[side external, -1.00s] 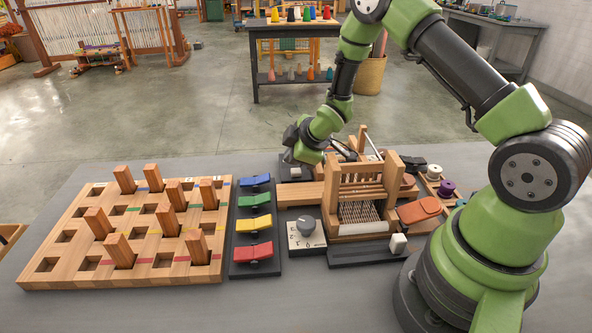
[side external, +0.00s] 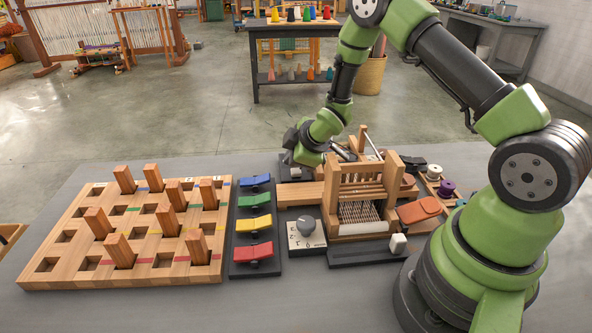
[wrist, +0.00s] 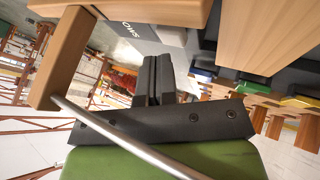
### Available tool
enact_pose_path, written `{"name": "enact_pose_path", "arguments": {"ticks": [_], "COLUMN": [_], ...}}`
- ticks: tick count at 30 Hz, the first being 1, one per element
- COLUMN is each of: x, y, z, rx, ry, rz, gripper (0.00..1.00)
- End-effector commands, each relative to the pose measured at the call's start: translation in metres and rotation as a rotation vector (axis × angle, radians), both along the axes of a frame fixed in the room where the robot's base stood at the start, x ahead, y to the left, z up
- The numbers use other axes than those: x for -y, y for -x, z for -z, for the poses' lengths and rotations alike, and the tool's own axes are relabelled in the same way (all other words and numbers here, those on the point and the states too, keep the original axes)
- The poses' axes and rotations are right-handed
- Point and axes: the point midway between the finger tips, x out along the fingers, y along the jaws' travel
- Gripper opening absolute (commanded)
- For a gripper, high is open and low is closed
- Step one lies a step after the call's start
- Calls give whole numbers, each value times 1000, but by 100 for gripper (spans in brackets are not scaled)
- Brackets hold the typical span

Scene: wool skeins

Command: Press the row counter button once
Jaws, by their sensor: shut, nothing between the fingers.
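The row counter (wrist: 133,34) is a grey box with "ROWS" lettering, upside down near the top of the wrist view. In the side view a small pale block (side external: 295,173) on a dark base behind the loom appears to be it. My gripper (side external: 286,158) is low over that base, just behind and left of the pale block. In the wrist view my gripper (wrist: 155,68) is shut and empty, its dark fingertips close to the counter box. The button cannot be made out; I cannot tell whether the fingertips touch it.
A small wooden loom (side external: 360,190) stands right of my gripper, with a metal rod (side external: 372,146) nearby.

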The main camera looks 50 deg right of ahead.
Motion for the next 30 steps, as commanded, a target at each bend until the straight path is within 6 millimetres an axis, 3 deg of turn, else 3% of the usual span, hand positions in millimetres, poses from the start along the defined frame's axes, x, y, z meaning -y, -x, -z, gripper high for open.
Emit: {"name": "enact_pose_path", "arguments": {"ticks": [30], "x": [0], "y": [0], "z": [10], "rx": [-1], "ry": [0], "rz": [-1], "gripper": [0]}}
